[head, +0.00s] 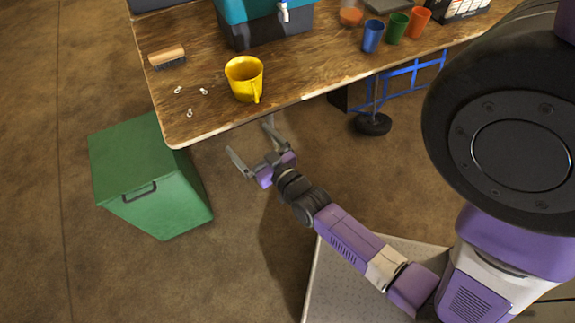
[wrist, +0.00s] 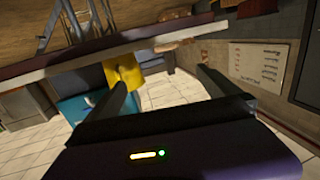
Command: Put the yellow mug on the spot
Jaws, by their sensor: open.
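The yellow mug (head: 245,77) stands upright on the wooden table (head: 300,70) near its front edge, with its handle toward the edge. My gripper (head: 253,143) is open and empty, in front of the table edge and apart from the mug. In the wrist view the mug (wrist: 122,72) shows beyond my open fingers (wrist: 160,80), tilted by the camera's angle. I cannot make out a marked spot in either view.
A brush (head: 167,57) and several small white pieces (head: 190,112) lie left of the mug. A teal and dark box (head: 265,25) stands behind it. Blue (head: 373,36), green (head: 397,27) and orange (head: 417,21) cups stand right. A green bin (head: 150,175) is on the floor.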

